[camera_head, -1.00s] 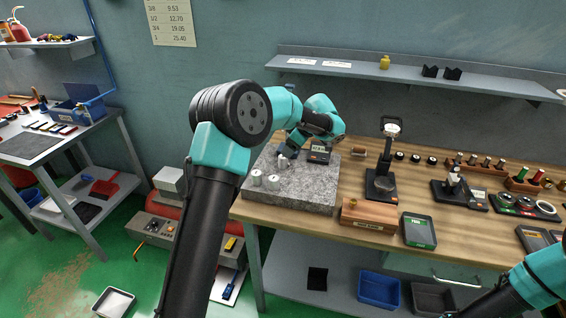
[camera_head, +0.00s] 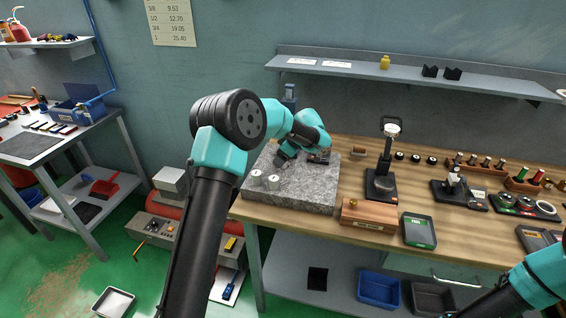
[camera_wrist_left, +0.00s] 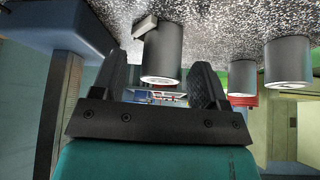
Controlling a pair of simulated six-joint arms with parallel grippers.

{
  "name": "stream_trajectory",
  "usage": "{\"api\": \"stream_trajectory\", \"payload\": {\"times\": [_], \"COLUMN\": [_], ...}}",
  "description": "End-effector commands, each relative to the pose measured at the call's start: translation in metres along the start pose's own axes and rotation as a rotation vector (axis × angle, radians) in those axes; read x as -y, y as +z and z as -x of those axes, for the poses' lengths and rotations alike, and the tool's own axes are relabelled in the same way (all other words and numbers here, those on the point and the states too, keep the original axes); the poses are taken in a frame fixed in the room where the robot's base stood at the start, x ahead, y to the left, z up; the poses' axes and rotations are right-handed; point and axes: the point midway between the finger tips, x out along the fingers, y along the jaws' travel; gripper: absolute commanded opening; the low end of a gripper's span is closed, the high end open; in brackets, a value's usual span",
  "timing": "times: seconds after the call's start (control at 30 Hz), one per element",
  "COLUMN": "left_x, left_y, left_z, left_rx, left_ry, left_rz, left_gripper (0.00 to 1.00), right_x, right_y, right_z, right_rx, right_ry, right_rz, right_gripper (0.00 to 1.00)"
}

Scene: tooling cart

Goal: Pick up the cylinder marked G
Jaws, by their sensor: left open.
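My left gripper (camera_head: 282,159) is low over the grey granite plate (camera_head: 306,197) in the head view. In the left wrist view its two dark fingers (camera_wrist_left: 165,80) are open, with a grey metal cylinder (camera_wrist_left: 162,48) between them and gaps showing at its sides. Two more cylinders, (camera_wrist_left: 242,78) and (camera_wrist_left: 288,63), stand to the right there. In the head view two cylinders, (camera_head: 256,178) and (camera_head: 273,182), stand on the plate, and my gripper hides the one by it. I cannot read a letter G on any. My right gripper is out of view.
A small block (camera_wrist_left: 145,25) lies beside the cylinder in the wrist view. A dark display device (camera_head: 319,156) sits at the plate's back right, partly behind my arm. A wooden box (camera_head: 369,215) stands right of the plate. The plate's front right is clear.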

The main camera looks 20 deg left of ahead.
Motion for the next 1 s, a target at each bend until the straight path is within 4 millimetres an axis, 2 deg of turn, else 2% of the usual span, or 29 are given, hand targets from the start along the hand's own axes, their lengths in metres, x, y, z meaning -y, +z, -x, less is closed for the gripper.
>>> {"api": "stream_trajectory", "payload": {"times": [0.5, 1.0], "left_x": [0.0, 0.0], "left_y": [0.0002, 0.0002], "left_z": [-0.0019, -0.0019], "left_rx": [0.0, 0.0], "left_ry": [0.001, 0.001], "left_rz": [0.0, -0.001], "left_gripper": [0.67, 0.2], "right_x": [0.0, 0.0], "right_y": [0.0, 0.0], "right_z": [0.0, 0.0], "right_rx": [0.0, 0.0], "right_ry": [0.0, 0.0], "right_rz": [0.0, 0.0], "right_gripper": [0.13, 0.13]}}
